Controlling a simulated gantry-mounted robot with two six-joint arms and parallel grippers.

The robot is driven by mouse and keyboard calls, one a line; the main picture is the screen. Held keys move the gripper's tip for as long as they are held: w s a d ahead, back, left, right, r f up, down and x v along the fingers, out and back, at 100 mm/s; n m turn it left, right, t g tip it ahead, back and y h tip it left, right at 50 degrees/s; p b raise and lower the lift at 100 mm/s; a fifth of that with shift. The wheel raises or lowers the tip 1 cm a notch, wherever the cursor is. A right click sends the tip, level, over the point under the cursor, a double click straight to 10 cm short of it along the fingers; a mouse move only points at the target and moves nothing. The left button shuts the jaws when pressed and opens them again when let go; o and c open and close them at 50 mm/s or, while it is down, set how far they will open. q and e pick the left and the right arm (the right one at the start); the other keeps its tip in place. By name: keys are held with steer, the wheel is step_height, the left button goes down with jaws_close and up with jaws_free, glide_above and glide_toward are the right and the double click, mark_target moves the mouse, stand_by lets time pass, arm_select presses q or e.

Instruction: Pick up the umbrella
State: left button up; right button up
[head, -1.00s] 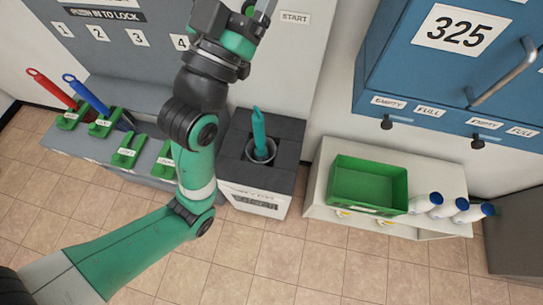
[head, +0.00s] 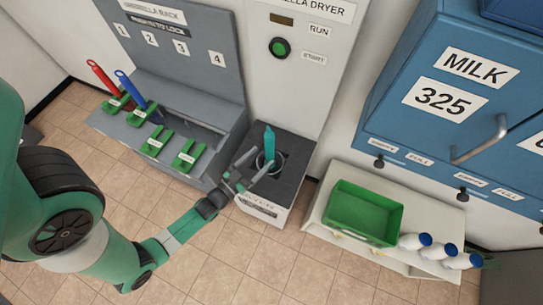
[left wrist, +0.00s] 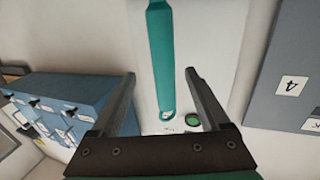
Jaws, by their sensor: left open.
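A teal umbrella (head: 269,146) stands upright in the round holder (head: 277,163) on top of the dark dryer base (head: 290,148). My left gripper (head: 253,168) is open, just left of the umbrella and close to it in the head view. In the left wrist view the teal umbrella (left wrist: 162,60) appears between the two spread fingers of the left gripper (left wrist: 160,74), and it is not gripped. I cannot tell whether a finger touches it. The umbrella's lower part is hidden in the holder. My right gripper is not in view.
A red umbrella (head: 103,76) and a blue umbrella (head: 130,86) stand in the grey rack (head: 170,62) with several green clamps. A green bin (head: 362,213) and white bottles (head: 414,241) are on a white shelf at right. Blue milk lockers (head: 420,120) hang above.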

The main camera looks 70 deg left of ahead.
mark_target(267, 152)
arm_select(q)
steer(key=x, duration=0.4)
steer(key=shift+b, duration=0.3)
steer(key=shift+w+a, duration=0.1)
steer(key=shift+a, duration=0.1)
steer(key=b+x, duration=0.1)
steer(key=x, duration=0.3)
steer(key=shift+w+a+b, duration=0.15)
steer(key=shift+a+b, duration=0.1)
steer(key=shift+b, duration=0.1)
jaws_close()
stand_by(0.5)
